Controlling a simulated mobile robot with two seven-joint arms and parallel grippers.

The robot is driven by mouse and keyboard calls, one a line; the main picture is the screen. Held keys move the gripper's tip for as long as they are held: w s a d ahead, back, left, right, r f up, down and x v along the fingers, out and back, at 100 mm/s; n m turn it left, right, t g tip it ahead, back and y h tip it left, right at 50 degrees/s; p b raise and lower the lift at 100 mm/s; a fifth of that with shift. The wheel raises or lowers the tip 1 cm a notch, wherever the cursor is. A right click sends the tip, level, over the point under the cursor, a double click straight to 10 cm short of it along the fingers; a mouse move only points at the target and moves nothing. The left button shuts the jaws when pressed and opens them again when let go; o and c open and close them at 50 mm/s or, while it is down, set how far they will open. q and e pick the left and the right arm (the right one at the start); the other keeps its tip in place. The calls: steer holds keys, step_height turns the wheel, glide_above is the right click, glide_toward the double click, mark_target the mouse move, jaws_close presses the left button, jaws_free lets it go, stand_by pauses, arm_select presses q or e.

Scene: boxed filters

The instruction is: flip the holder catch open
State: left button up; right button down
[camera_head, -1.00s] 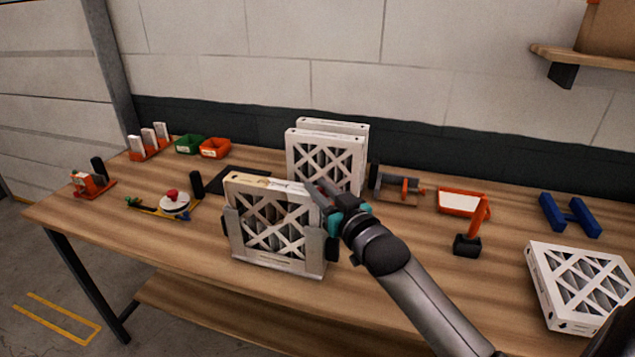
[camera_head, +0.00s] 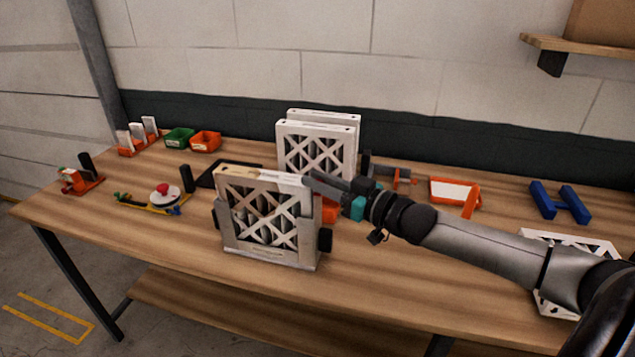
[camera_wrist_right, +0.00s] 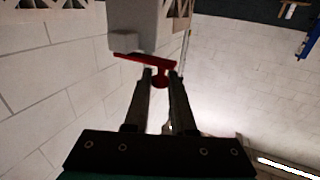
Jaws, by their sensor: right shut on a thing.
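The grey holder (camera_head: 298,258) stands near the front middle of the table with a white-framed, lattice-faced filter (camera_head: 262,212) upright in it. My right gripper (camera_head: 316,184) is at the holder's upper right side in the head view, its arm coming in from the right. The right wrist view shows the red catch (camera_wrist_right: 142,61), with its small knob (camera_wrist_right: 160,80) between my right fingertips (camera_wrist_right: 161,75). The fingers are shut on this knob. The catch lies against a pale block above it in that view. In the head view the catch is hidden. My left gripper is not in view.
Two more filters (camera_head: 318,143) stand upright close behind the holder. An orange clamp-like tool (camera_head: 404,177), a white-and-orange stand (camera_head: 454,191) and blue blocks (camera_head: 560,202) are at the right. Another filter (camera_head: 570,240) lies partly behind my arm. The table front is clear.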

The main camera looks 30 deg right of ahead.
stand_by(0.4)
steer(key=c, duration=0.7)
jaws_free()
steer(key=shift+c, duration=0.2)
steer(key=p+v, duration=0.3)
steer(key=v, duration=1.2)
steer(key=shift+p, duration=0.4)
steer(key=shift+d+r, duration=0.1)
steer(key=shift+d, duration=0.05)
